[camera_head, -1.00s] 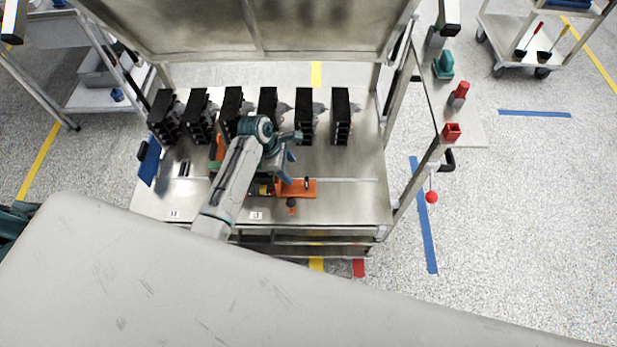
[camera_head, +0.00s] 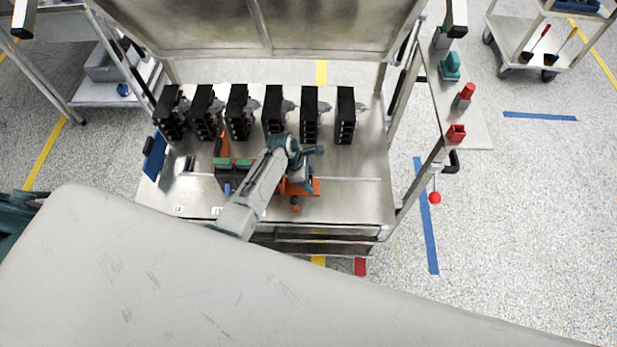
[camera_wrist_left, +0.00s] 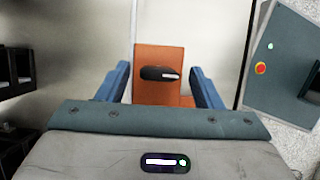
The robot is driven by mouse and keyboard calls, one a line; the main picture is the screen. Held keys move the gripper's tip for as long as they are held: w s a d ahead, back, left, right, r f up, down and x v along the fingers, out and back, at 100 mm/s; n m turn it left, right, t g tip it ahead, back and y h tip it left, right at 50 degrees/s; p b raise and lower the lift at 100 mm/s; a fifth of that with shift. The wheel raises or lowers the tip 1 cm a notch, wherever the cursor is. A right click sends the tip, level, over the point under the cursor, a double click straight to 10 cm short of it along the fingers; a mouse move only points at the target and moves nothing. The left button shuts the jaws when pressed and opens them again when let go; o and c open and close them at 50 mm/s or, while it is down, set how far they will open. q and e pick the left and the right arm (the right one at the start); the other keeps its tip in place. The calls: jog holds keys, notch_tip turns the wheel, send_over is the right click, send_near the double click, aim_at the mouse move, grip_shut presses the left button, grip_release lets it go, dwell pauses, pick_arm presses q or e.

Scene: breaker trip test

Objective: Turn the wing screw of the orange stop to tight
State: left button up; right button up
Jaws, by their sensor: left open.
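The orange stop (camera_wrist_left: 158,58) lies on the steel bench top and shows between my left gripper's blue fingers in the left wrist view. Its wing screw (camera_wrist_left: 160,73) is black and lies crosswise on the stop's face. In the head view, part of the orange stop (camera_head: 316,187) shows beside my gripper; the wing screw is hidden there by my arm. My left gripper (camera_wrist_left: 158,69) is open, with one finger on each side of the stop and screw, apart from the screw. It also shows in the head view (camera_head: 300,180). My right gripper is not in view.
Several black breakers (camera_head: 274,108) stand in a row at the back of the bench (camera_head: 350,205). A dark box with green parts (camera_head: 238,163) is left of my arm. A grey-teal panel with a red button (camera_wrist_left: 285,60) is at right in the wrist view. The bench's right front is clear.

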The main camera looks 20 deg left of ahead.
pick_arm(q)
jog(key=shift+c, duration=0.4)
jog(key=c, duration=0.9)
